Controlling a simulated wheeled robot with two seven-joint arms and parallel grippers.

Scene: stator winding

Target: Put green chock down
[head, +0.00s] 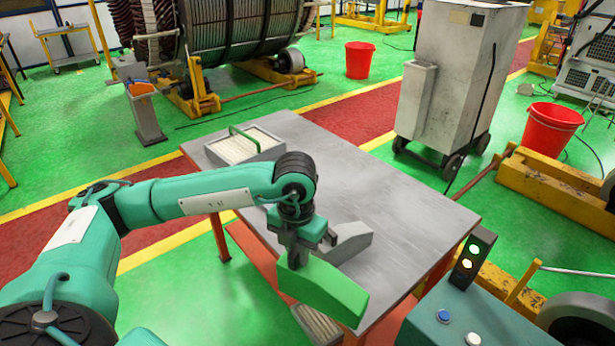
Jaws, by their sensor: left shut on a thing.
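The green chock (324,290) is a bright green wedge. My left gripper (296,256) points down and is shut on its upper end, on the left. In the head view the chock shows in front of the table's near edge; whether it touches anything below cannot be told. The grey metal table (395,215) has reddish legs. A grey chock (345,243) lies on the table just behind the green one, partly hidden by my gripper. My right gripper is not in view.
A tray with a green handle (245,146) stands at the table's far left. The table's middle and right are clear. A control box with a lit signal (468,262) is at the lower right. A grey wheeled cabinet (455,75) and red buckets (550,128) stand beyond the table.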

